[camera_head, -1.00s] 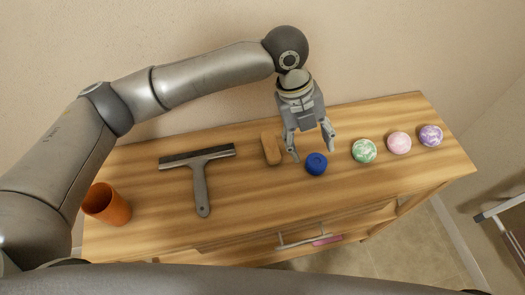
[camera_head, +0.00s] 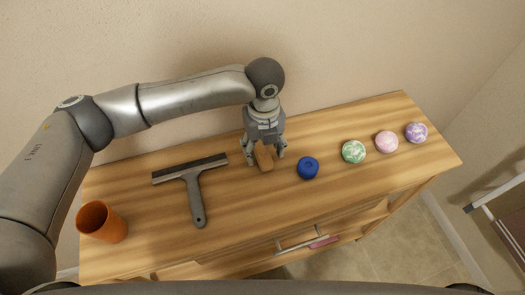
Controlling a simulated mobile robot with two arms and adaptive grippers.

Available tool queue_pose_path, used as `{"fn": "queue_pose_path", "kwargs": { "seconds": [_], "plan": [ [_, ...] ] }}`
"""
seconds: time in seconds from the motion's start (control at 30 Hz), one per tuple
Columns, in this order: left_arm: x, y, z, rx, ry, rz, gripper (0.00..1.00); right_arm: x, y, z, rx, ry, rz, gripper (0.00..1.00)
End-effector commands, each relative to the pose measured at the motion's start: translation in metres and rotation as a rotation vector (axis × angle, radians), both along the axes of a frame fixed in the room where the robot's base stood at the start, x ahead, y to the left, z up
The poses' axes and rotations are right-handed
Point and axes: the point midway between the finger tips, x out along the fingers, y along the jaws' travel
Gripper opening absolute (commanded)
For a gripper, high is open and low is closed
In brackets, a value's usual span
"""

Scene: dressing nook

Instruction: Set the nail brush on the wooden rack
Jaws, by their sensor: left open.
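The nail brush appears to be the small brown block (camera_head: 264,158) on the wooden table, between the squeegee and the blue round item. My left gripper (camera_head: 266,157) is open above it, pointing down, with one finger on each side of the block. I cannot tell whether the fingers touch it. I cannot make out a wooden rack for certain; a metal-framed stand with a dark brown part (camera_head: 510,214) is cut off at the right edge. My right gripper is not in view.
The wooden table (camera_head: 240,222) stands against the wall. On it are an orange cup (camera_head: 102,222), a squeegee (camera_head: 194,192), a blue round item (camera_head: 307,168) and green (camera_head: 353,152), pink (camera_head: 386,142) and purple (camera_head: 416,132) balls. A pink item (camera_head: 324,242) shows by the drawer handle.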

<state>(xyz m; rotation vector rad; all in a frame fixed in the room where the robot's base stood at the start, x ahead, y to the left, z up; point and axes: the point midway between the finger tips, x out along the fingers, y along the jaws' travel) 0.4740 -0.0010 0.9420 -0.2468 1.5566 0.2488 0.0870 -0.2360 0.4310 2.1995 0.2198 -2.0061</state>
Motion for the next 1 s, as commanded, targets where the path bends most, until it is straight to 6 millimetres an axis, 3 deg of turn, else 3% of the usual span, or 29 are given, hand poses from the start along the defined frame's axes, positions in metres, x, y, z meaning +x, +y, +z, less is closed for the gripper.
{"fn": "queue_pose_path", "kwargs": {
  "seconds": [0.2,0.43,0.87,1.0],
  "plan": [
    [-0.001,0.0,-0.023,0.0,0.0,0.0,0.57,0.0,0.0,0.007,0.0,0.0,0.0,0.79],
    [-0.001,0.0,-0.025,-0.001,-0.001,0.0,0.57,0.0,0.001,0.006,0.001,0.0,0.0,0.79],
    [0.0,0.0,-0.024,-0.001,-0.001,0.0,0.04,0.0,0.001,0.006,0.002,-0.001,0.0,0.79],
    [0.0,0.0,-0.024,-0.001,-0.001,0.0,0.04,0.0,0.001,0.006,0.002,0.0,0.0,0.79]
  ]
}}
